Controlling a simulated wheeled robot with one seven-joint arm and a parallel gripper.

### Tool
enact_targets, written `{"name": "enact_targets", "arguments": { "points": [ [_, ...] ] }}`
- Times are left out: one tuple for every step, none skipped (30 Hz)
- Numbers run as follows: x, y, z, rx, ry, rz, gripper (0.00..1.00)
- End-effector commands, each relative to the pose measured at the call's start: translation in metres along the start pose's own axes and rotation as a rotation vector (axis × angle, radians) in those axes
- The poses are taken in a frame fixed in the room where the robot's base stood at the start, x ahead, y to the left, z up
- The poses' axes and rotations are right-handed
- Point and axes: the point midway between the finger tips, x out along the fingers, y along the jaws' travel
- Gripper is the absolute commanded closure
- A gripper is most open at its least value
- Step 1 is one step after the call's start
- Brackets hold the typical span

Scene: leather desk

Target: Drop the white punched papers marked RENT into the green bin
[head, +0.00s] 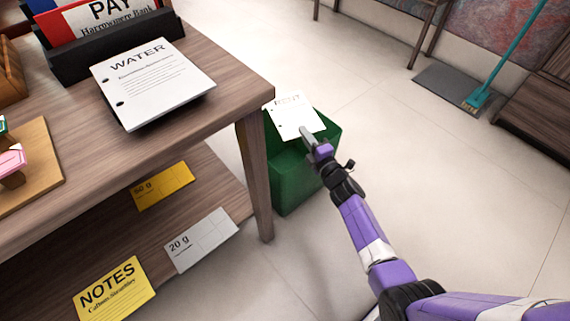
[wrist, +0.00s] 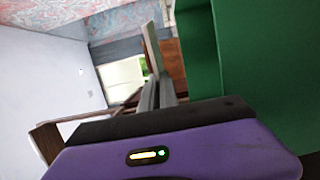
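The white punched papers marked RENT (head: 294,117) are over the open top of the green bin (head: 290,180) in the head view. My gripper (head: 308,134) is shut on their near edge. In the wrist view the papers (wrist: 152,48) show nearly edge-on between the fingertips of my gripper (wrist: 155,90). The green bin (wrist: 270,60) fills the right of that view. The bin stands on the floor beside the desk leg. The papers hide part of its opening, and its inside bottom is hidden.
The wooden desk (head: 225,105) is left of the bin, with white WATER papers (head: 150,82) near its edge. A lower shelf (head: 125,225) holds yellow and white cards. Pale floor (head: 440,170) is free on the right; a teal broom (head: 505,60) stands farther back.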

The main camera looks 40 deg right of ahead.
Motion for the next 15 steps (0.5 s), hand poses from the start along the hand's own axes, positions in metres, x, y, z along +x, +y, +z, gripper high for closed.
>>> {"name": "enact_targets", "arguments": {
  "points": [
    [0.0004, -0.0049, 0.0002, 0.000, 0.000, 0.002, 1.00],
    [0.0004, -0.0055, 0.0002, 0.000, 0.000, 0.002, 1.00],
    [0.0004, -0.0058, 0.0003, 0.000, 0.000, 0.002, 1.00],
    [0.0004, -0.0057, 0.0003, 0.000, 0.000, 0.002, 1.00],
    [0.0004, -0.0054, 0.0003, 0.000, 0.000, 0.002, 1.00],
    [0.0004, -0.0050, 0.0002, 0.000, 0.000, 0.002, 1.00],
    [0.0004, -0.0048, 0.0003, 0.000, 0.000, 0.002, 1.00],
    [0.0004, -0.0046, 0.0003, 0.000, 0.000, 0.002, 1.00],
    [0.0004, -0.0046, 0.0003, -0.001, 0.000, 0.002, 1.00],
    [0.0003, -0.0046, 0.0003, 0.000, 0.000, 0.002, 1.00],
    [0.0003, -0.0046, 0.0003, 0.000, 0.000, 0.002, 0.92],
    [0.0003, -0.0046, 0.0003, 0.000, 0.000, 0.002, 0.84],
    [0.0003, -0.0046, 0.0003, -0.001, 0.000, 0.002, 0.78],
    [0.0003, -0.0046, 0.0003, -0.001, 0.000, 0.001, 0.72],
    [0.0003, -0.0047, 0.0003, 0.000, 0.000, 0.001, 0.71]
  ]
}}
